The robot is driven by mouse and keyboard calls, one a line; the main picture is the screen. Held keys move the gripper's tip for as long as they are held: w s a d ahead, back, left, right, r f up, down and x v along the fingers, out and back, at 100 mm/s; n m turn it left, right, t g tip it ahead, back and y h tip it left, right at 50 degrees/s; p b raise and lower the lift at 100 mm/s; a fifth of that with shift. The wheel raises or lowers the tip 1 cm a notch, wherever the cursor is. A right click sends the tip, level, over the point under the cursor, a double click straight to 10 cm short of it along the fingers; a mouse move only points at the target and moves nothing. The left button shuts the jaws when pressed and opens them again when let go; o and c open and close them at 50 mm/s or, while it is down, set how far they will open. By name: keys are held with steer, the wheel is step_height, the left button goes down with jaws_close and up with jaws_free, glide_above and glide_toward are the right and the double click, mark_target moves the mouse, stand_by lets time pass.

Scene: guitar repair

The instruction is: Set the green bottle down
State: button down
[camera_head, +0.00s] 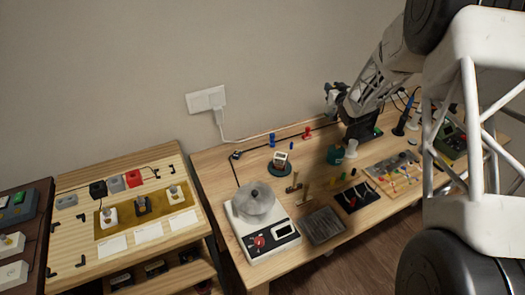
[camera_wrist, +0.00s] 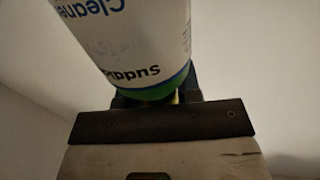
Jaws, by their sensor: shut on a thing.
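In the wrist view a white bottle (camera_wrist: 135,40) with dark lettering on its label and a green band at its near end fills the upper middle. My gripper (camera_wrist: 155,95) is shut on this green-banded end, with a dark finger at either side. The bottle's far end is cut off by the frame. Only plain, pale surfaces show behind it, and I cannot tell what is under it. In the head view my arm reaches over the back of the workbench from the right. I cannot make out the bottle clearly there.
A lower table (camera_head: 75,262) with more parts stands at left. A wall is behind.

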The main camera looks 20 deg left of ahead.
steer(key=s+a+r+n+g+y, duration=0.1)
steer(key=s+a+n+g+y, duration=0.8)
steer(key=s+a, duration=0.95)
steer(key=s+a+n+g+h, duration=0.1)
steer(key=s+a+n+g, duration=0.3)
steer(key=s+g, duration=0.3)
steer(key=s+a+n+g+h, duration=0.2)
steer(key=s+g, duration=0.6)
steer(key=s, duration=0.9)
steer(key=a+n, duration=0.2)
steer(key=shift+s+a+f+n+g+h, duration=0.3)
steer(key=shift+s+a+f+n, duration=0.05)
steer(key=shift+s+a+n, duration=0.05)
steer(key=shift+f, duration=0.1)
step_height(320, 180, down, 6)
